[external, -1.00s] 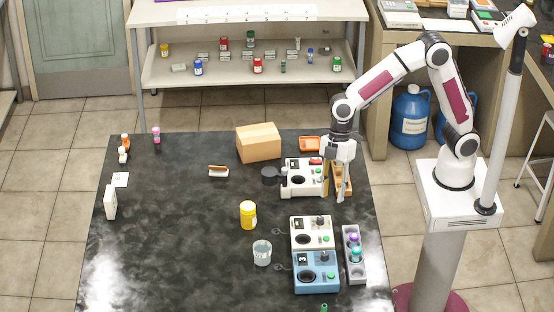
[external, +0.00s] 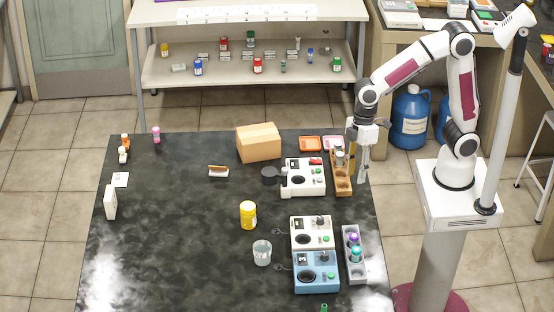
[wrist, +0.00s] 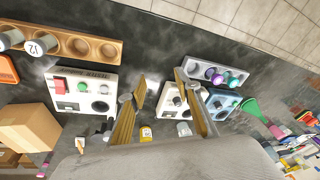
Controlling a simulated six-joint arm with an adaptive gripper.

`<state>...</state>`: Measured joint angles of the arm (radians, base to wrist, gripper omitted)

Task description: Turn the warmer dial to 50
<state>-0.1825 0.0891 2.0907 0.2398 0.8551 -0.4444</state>
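Three bench units carry round controls, and I cannot tell from their labels which is the warmer. A white unit with a red switch (external: 305,190) stands at the back. A second white unit (external: 299,222) has a dark knob (external: 320,221) near its back right. A blue unit (external: 301,287) with a dark knob (external: 323,257) stands in front of it. My gripper (external: 362,178) is raised near the table's right edge, right of the back unit. In the wrist view, my gripper (wrist: 160,90) is open, its fingers wide apart with nothing between the tips.
A wooden rack (external: 343,185) holding vials stands close to my gripper. A grey rack (external: 356,275) with capped vials is right of the front units. A beaker (external: 262,253) and yellow jar (external: 248,214) stand left. The table's left middle is mostly clear.

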